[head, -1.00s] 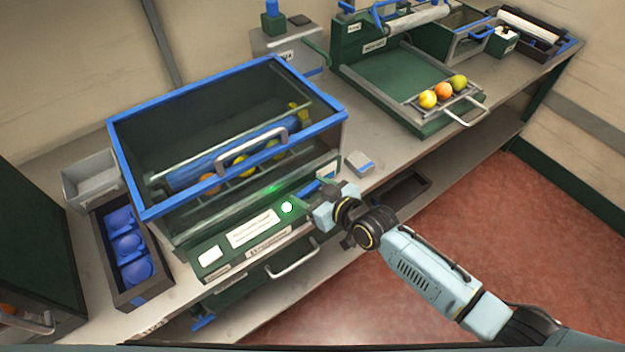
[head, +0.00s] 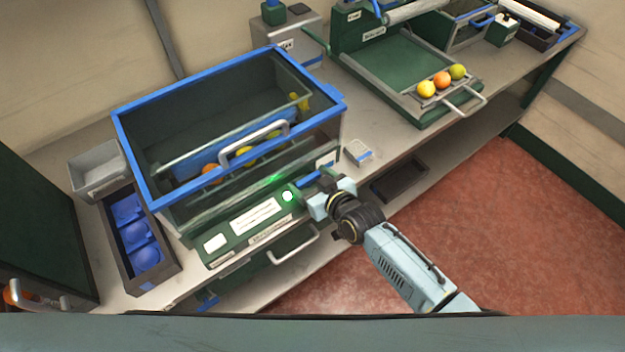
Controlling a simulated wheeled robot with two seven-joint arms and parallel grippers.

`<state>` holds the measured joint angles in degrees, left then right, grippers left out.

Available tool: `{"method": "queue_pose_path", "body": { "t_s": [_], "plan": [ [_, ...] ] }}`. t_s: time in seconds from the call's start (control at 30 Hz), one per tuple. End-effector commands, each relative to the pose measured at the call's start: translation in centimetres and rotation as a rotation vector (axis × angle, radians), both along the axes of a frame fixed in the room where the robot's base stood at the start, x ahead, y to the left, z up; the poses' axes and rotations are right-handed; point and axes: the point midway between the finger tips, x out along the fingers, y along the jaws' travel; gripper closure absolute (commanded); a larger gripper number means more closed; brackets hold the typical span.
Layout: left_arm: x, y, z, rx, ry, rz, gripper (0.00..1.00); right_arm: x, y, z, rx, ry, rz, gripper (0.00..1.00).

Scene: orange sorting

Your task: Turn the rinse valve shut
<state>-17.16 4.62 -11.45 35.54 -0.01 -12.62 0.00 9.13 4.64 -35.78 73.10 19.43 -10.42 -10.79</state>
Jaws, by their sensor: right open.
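The green front panel (head: 235,243) of a blue-rimmed glass washing box (head: 128,140) has a lit round button (head: 287,196) and white labels. A short blue lever (head: 312,178), which looks like the rinse valve, lies along the panel's right part. My right gripper (head: 319,188) is open at this lever, with its fingers close around or beside it; I cannot tell whether they touch. The gripper partly hides that end of the panel. A green light shows behind the panel. My left gripper is not in view.
Several fruits lie inside the box behind its front handle (head: 255,140). A green tray (head: 390,85) with three fruits is farther right.

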Motion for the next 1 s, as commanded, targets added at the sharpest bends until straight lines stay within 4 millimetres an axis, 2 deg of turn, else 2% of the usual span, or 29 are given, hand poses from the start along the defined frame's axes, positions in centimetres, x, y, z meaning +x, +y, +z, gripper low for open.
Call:
{"method": "queue_pose_path", "body": {
  "t_s": [0.27, 0.7, 1.0],
  "plan": [
    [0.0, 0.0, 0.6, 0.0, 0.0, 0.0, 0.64, -1.8, -1.2, 0.7, -0.001, 0.004, 0.001, 0.25],
    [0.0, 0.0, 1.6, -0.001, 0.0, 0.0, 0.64, -8.1, -5.7, 4.0, -0.002, 0.001, 0.0, 0.25],
    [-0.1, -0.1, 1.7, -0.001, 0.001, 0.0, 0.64, -10.0, -7.1, 5.1, 0.0, -0.001, -0.001, 0.25]
  ]
}}
